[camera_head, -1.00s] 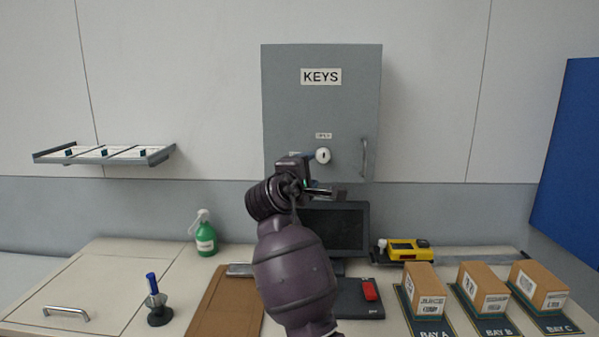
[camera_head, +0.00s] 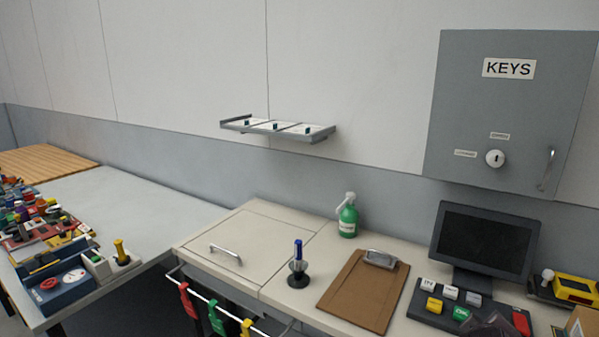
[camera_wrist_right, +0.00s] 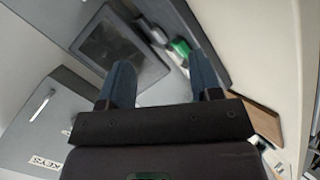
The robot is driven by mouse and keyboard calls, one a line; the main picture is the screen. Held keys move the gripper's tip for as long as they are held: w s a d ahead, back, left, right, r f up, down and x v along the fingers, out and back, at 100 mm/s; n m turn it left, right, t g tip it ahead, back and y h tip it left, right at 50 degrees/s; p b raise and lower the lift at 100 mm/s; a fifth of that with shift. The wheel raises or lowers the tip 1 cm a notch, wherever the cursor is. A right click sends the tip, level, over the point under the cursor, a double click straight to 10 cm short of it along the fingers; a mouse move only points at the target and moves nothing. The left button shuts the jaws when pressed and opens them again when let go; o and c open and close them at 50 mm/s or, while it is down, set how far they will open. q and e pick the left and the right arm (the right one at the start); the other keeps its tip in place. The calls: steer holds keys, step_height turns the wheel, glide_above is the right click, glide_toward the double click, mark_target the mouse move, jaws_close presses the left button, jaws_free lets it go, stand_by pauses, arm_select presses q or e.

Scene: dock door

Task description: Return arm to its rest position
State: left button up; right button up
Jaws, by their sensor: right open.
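My right gripper (camera_wrist_right: 159,58) shows in the right wrist view with its two dark fingers apart. Nothing is between them. Only a dark piece of my arm shows at the bottom right of the head view, low in front of the keypad. The gripper itself does not show there. The grey key cabinet (camera_head: 508,115) hangs shut on the wall at the right, with a round lock and a handle; it also shows in the right wrist view (camera_wrist_right: 35,125). My left gripper is in neither view.
The desk holds a monitor (camera_head: 484,238), a keypad (camera_head: 436,318), a clipboard (camera_head: 362,292), a green spray bottle (camera_head: 348,217) and a blue-handled stamp (camera_head: 298,266). A wall shelf (camera_head: 280,128) hangs above. A cluttered table (camera_head: 160,215) stands at the left.

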steer(key=s+a+f+m+g+y, duration=0.2)
steer(key=s+a+f, duration=0.15)
steer(key=s, duration=0.45)
steer(key=s+a+f+m+g+y, duration=0.1)
steer(key=s+a+f+y, duration=0.2)
steer(key=s, duration=0.6)
steer(key=s+a+f+m+g+y, duration=0.15)
steer(key=s+f, duration=0.25)
steer(key=s, duration=0.4)
steer(key=w+f+t, duration=0.8)
steer(key=f, duration=0.2)
steer(key=shift+f+y, duration=0.35)
steer(key=shift+y, duration=0.1)
steer(key=shift+n, duration=0.25)
